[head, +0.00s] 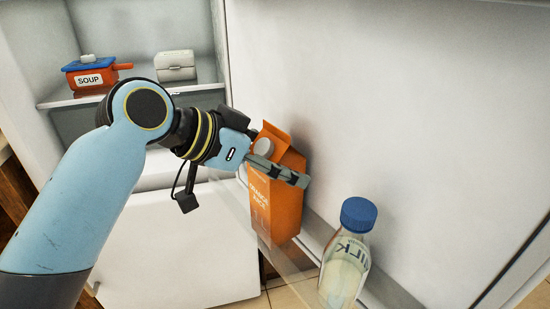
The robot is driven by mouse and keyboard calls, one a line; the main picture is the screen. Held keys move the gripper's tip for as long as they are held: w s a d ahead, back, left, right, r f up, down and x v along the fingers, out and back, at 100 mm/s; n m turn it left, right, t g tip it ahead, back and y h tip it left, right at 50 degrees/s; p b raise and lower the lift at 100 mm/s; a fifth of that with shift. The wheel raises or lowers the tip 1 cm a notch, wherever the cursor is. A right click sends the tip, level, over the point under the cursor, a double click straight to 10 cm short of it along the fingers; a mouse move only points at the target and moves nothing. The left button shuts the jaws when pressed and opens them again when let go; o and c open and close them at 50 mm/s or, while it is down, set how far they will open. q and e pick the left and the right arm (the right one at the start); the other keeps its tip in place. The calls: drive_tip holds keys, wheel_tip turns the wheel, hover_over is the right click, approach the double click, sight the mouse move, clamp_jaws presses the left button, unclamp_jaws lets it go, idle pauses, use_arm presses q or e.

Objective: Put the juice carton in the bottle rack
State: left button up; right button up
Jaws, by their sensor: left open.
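The orange juice carton (286,212) stands slightly tilted in the picture, with a white cap and a gabled top. Its lower part appears to be behind the clear front of the bottle rack (306,262) on the inside of the white door. I cannot see whether its base rests on the rack floor. My left gripper (298,180) is open, with its fingers across the upper part of the carton. I cannot tell whether they touch it. The right gripper is not in view.
A milk bottle (345,262) with a blue cap stands in the rack to the right of the carton. On a shelf at the upper left are an orange soup pot (90,77) and a pale box (175,66). The white door panel (400,120) rises behind the rack.

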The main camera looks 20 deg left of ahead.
use_arm(q)
drive_tip(key=shift+a+r, duration=0.1)
drive_tip(key=shift+r, duration=0.1)
drive_tip(key=p+v, duration=0.1)
drive_tip(key=v, duration=1)
drive_tip(key=shift+s+r+p, duration=0.25)
drive_tip(key=shift+r+p, duration=0.05)
drive_tip(key=shift+p, duration=0.1)
